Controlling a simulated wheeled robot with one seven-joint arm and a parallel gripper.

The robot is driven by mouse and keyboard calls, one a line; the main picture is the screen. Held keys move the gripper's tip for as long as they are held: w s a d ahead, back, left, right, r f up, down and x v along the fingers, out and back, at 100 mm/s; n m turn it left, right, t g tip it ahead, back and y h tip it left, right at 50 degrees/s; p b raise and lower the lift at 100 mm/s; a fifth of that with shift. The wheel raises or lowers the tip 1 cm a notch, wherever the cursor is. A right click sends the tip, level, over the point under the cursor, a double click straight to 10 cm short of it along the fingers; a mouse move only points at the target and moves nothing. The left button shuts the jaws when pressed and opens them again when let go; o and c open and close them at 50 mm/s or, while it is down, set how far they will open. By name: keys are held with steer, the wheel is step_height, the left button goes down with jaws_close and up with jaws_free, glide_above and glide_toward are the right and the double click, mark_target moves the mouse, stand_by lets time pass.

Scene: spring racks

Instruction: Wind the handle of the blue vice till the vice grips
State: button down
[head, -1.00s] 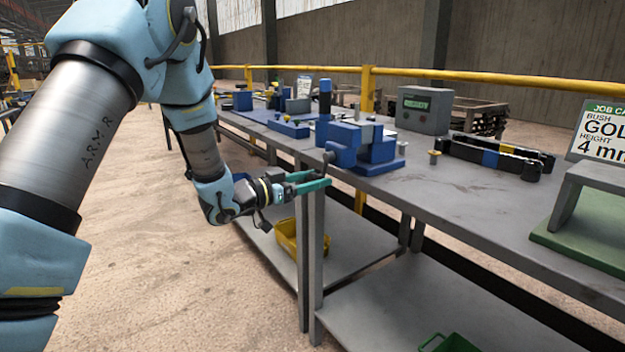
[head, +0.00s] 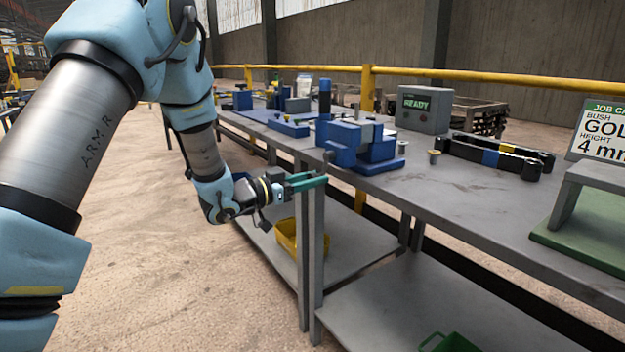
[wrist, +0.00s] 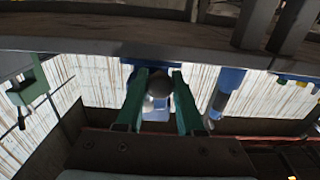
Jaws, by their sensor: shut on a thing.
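The blue vice (head: 358,146) stands at the front edge of the grey bench, with a grey block (head: 365,127) at its jaws. I cannot tell whether the jaws press on it. A dark round knob (head: 328,156) of the handle shows at the vice's near end. My gripper (head: 322,181) is just off the bench edge, below and in front of the vice. In the wrist view its two teal fingers (wrist: 159,88) lie either side of a grey round handle end (wrist: 160,82), shut on it. The rest of the handle is mostly hidden by the fingers.
A grey box with a READY display (head: 424,108) stands behind the vice. Black and blue-banded bars (head: 495,155) and a small brass bush (head: 434,157) lie to its right. A yellow bin (head: 288,240) sits on the lower shelf.

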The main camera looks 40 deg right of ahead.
steer(key=shift+w, duration=0.1)
steer(key=shift+w+m+b, duration=0.35)
steer(key=shift+m+b, duration=0.65)
steer(key=shift+b, duration=0.15)
steer(key=shift+w+r+m+b, duration=0.45)
steer(key=shift+m+b, duration=0.6)
steer(key=shift+m, duration=0.15)
steer(key=shift+w+r+m+b, duration=0.5)
steer(key=shift+m+b, duration=0.55)
steer(key=shift+m, duration=0.15)
steer(key=shift+w+r+m+b, duration=0.45)
steer(key=shift+m+b, duration=0.6)
steer(key=shift+m, duration=0.15)
steer(key=c, duration=0.8)
jaws_free()
steer(key=shift+r, duration=0.1)
steer(key=shift+o, duration=1.3)
steer(key=shift+s, duration=0.1)
steer(key=a, duration=1)
steer(key=shift+w+a, duration=0.3)
steer(key=shift+a, duration=0.05)
